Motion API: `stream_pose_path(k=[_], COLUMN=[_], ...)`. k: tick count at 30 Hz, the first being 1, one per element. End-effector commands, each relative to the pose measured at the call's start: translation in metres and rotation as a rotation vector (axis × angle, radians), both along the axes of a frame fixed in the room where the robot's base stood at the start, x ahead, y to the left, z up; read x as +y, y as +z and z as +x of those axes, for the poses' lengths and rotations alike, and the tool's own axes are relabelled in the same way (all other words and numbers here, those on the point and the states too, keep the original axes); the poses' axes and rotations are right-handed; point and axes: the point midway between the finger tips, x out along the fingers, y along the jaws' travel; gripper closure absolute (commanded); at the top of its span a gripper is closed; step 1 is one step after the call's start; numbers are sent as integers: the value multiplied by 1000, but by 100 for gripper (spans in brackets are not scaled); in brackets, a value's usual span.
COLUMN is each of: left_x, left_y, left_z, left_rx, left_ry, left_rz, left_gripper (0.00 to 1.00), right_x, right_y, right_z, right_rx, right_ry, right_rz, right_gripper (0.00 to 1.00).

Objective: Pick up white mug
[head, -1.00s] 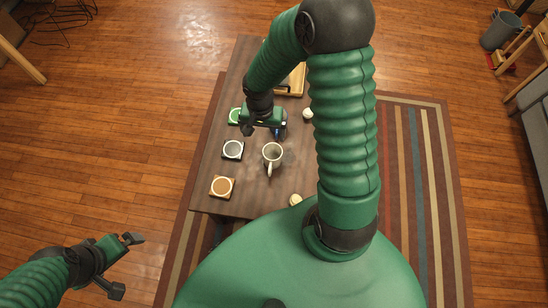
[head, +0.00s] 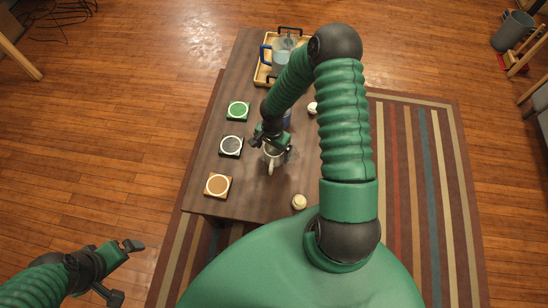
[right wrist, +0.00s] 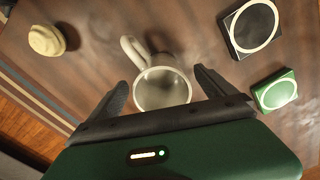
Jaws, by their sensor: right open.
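The white mug (head: 270,164) stands on the dark wooden table (head: 262,192), partly hidden under my right gripper (head: 272,143) in the head view. In the right wrist view the mug (right wrist: 162,90) stands upright and looks empty, its handle pointing up and left. My right gripper (right wrist: 160,92) is open, with one finger on each side of the mug, and I see no clear contact. My left gripper (head: 122,270) is at the lower left, open and empty, away from the table.
Green (head: 237,110), black (head: 231,146) and brown (head: 217,185) square coasters line the table's left side. A wooden tray (head: 262,74) holding a pitcher (head: 284,60) stands at the far end. A small cream round object (head: 299,202) sits near the front right.

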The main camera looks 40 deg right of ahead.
Motion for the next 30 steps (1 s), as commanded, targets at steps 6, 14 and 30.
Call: stream_pose_path(k=[6, 14, 30], left_x=[0, 0, 0], left_y=[-17, -15, -15], left_z=[0, 0, 0], left_rx=[0, 0, 0], left_ry=[0, 0, 0], left_rz=[0, 0, 0], left_gripper=[0, 0, 0], right_x=[-2, -2, -2], right_y=[-37, -36, -36], right_z=[1, 1, 1], right_rx=[2, 1, 1], right_ry=[0, 0, 0], right_rz=[1, 1, 1], right_gripper=[5, 10, 81])
